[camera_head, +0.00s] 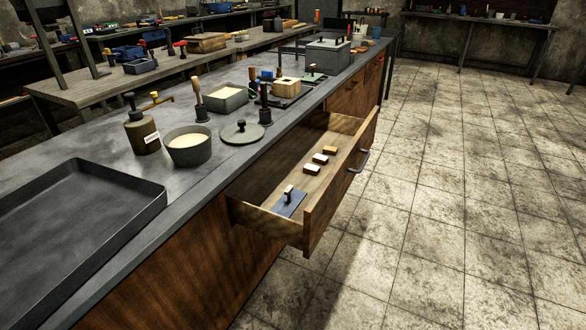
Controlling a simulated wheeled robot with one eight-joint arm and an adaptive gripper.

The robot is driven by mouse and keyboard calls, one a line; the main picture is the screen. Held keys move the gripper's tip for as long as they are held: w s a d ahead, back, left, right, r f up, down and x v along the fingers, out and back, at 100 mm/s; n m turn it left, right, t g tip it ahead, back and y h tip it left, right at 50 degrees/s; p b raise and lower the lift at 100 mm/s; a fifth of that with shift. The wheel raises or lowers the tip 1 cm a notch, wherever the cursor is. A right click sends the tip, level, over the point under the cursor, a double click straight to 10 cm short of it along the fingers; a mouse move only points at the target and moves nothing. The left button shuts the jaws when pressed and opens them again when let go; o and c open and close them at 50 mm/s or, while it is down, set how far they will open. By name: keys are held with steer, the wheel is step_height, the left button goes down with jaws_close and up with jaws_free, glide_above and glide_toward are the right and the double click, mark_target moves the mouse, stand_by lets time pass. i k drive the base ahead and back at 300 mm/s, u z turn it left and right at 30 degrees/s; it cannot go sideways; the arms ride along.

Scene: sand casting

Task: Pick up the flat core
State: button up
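My gripper is not in view. An open wooden drawer (318,218) sticks out from the front of the workbench. In it lie three small pale blocks, spaced in a row: a near one (311,168), a middle one (320,158) and a far one (330,150). One of these may be the flat core; at this size I cannot tell their shapes apart. A flat blue-grey plate (291,204) with an upright handle lies at the drawer's near end. The deep left side of the drawer is in shadow.
On the dark bench top stand a large empty tray (75,222), an oil-can-like bottle (141,128), a bowl of pale material (189,146), a round lid (241,131), a wooden box (287,87) and a grey box (327,54). The tiled floor (450,200) on the right is clear.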

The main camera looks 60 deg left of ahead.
mark_target(321, 159)
steer(key=k, duration=0.7)
steer(key=u, duration=2.2)
steer(key=i, duration=0.5)
steer(key=u, duration=0.7)
steer(key=k, duration=0.4)
